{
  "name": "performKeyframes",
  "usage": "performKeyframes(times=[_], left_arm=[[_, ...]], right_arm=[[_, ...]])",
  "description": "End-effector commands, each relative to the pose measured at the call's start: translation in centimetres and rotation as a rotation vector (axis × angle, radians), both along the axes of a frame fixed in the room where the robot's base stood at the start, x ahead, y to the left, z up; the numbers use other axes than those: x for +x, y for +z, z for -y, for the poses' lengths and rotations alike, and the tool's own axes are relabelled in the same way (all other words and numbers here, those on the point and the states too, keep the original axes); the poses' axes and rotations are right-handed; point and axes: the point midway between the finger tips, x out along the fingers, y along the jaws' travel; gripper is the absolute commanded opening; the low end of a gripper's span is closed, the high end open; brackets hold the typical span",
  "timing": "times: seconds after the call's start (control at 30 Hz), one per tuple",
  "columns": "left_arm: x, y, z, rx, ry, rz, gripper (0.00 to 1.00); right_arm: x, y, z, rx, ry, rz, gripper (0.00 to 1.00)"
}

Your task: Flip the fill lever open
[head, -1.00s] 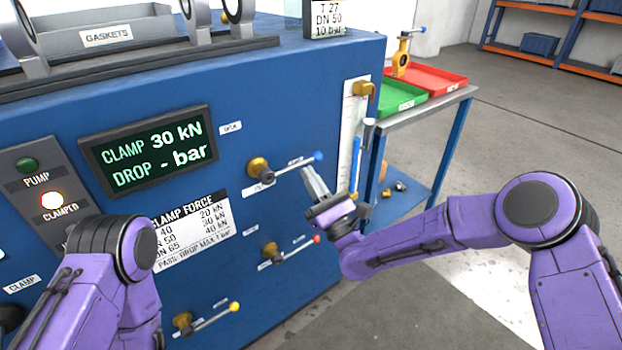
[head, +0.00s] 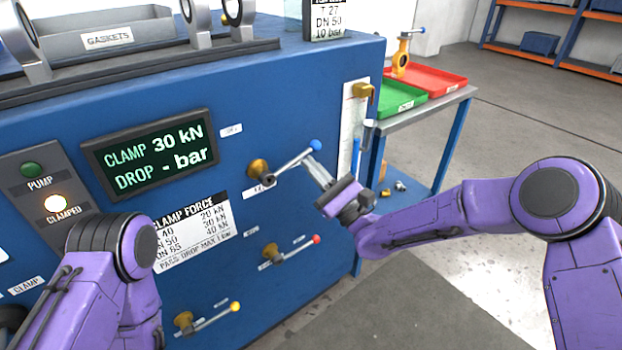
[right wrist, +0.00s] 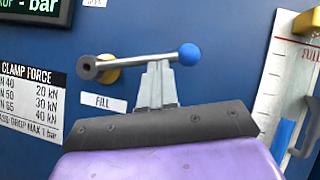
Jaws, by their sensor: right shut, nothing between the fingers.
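The fill lever (head: 292,160) is a metal rod with a blue ball end on a brass valve on the blue cabinet's front. In the head view it slants up to the right. The right wrist view shows the lever (right wrist: 145,60) nearly level above a FILL label (right wrist: 103,102). My right gripper (head: 313,165) is shut and empty. Its fingertips (right wrist: 158,68) are right under the rod, close to the blue ball; they look in contact with it. My left arm shows at the lower left of the head view, but its gripper is out of view.
Below are a red-tipped lever (head: 290,250) and a yellow-tipped lever (head: 208,320). A gauge with a blue column (right wrist: 282,140) and FULL mark stands right of the fill lever. The display (head: 150,155) reads CLAMP 30 kN. A side table holds green and red trays (head: 432,80).

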Motion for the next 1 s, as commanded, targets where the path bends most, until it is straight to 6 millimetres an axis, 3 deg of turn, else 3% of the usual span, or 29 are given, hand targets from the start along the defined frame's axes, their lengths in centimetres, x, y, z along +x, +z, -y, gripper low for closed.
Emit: performKeyframes(times=[0.03, 0.47, 1.0], left_arm=[[0.0, 0.6, 0.0, 0.0, 0.0, 0.0, 0.77], [0.0, 4.5, 0.0, 0.0, 0.0, 0.0, 0.77], [0.0, 12.1, 0.0, 0.0, 0.0, 0.0, 0.77]], right_arm=[[0.0, 1.0, 0.0, -0.037, 0.0, 0.031, 0.0], [-0.1, 5.0, -0.8, -0.37, 0.0, 0.27, 0.0], [-1.8, 8.7, -3.5, -0.775, 0.004, 0.564, 0.0]])
